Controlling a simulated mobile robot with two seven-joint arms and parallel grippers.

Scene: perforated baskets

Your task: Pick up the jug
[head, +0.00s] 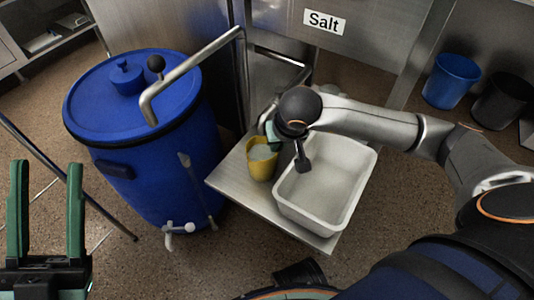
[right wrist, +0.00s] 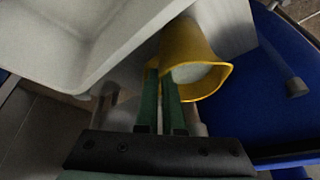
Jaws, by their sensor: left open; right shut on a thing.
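The yellow jug (head: 262,164) is at the left end of a small metal shelf, left of the white basin, and something pale shows inside it. It also shows in the right wrist view (right wrist: 184,45). My right gripper (right wrist: 161,80) is shut on the jug at its handle side, with its green fingers close together. In the head view the right wrist partly hides this grip. I cannot tell whether the jug's base touches the shelf. My left gripper (head: 47,168) is open and empty at the lower left, far from the jug.
The white basin (head: 350,203) stands on the metal shelf (head: 236,187), right beside the jug. A large blue barrel (head: 150,165) with a tap stands to the left. Blue (head: 452,80) and black (head: 497,100) bins stand at the back right.

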